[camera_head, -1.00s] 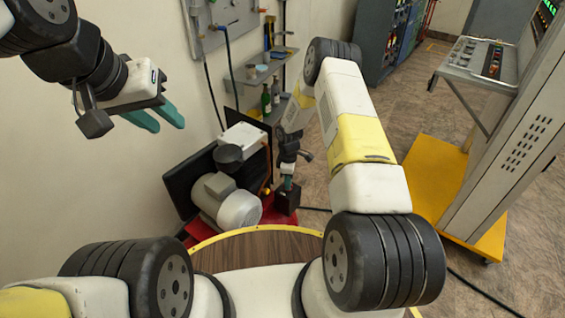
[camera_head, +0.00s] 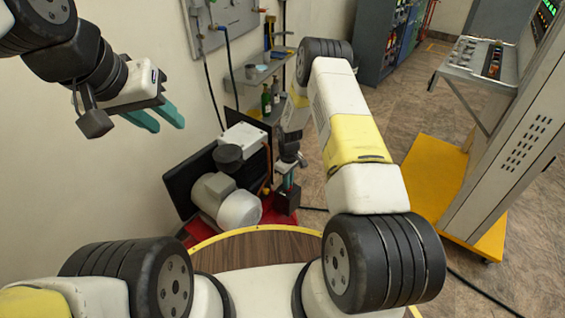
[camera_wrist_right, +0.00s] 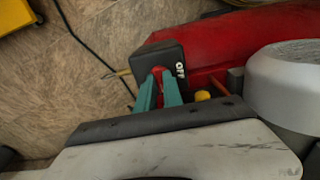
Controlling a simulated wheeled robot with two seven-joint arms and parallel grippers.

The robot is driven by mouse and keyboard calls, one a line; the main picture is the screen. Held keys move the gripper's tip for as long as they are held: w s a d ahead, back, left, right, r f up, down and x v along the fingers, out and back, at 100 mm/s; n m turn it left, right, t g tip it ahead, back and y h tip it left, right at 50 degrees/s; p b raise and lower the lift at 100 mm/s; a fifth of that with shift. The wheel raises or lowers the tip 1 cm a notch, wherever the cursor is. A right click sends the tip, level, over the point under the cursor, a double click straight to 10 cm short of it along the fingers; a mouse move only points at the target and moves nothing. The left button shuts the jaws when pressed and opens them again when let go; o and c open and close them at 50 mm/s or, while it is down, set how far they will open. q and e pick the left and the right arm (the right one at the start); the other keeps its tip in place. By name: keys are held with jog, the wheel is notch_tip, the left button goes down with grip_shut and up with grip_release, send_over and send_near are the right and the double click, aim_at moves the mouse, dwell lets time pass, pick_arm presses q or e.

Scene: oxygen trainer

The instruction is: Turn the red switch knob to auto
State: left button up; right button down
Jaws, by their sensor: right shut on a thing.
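The red switch knob (camera_wrist_right: 157,71) sits on a black switch box (camera_wrist_right: 158,54) with a white "OFF" mark to the right of the knob. My right gripper (camera_wrist_right: 159,82) has its two teal fingers shut on the knob, one on each side, covering part of it. No "auto" mark can be read. In the head view the black switch box (camera_head: 288,198) is small, and my right gripper (camera_head: 288,183) is at its top; the knob cannot be made out there. My left gripper (camera_head: 159,119) is open and empty, high up at the left by the wall.
A grey motor (camera_head: 226,201) stands on a red base (camera_head: 270,217) just left of the switch box. A yellow part (camera_wrist_right: 202,95) is close to the fingers. A wall shelf with bottles (camera_head: 266,100) is behind.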

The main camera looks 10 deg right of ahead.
jog(key=shift+w, duration=0.1)
jog(key=c, duration=1.5)
grip_release()
notch_tip(320, 180, up, 8)
jog(key=shift+f, duration=0.1)
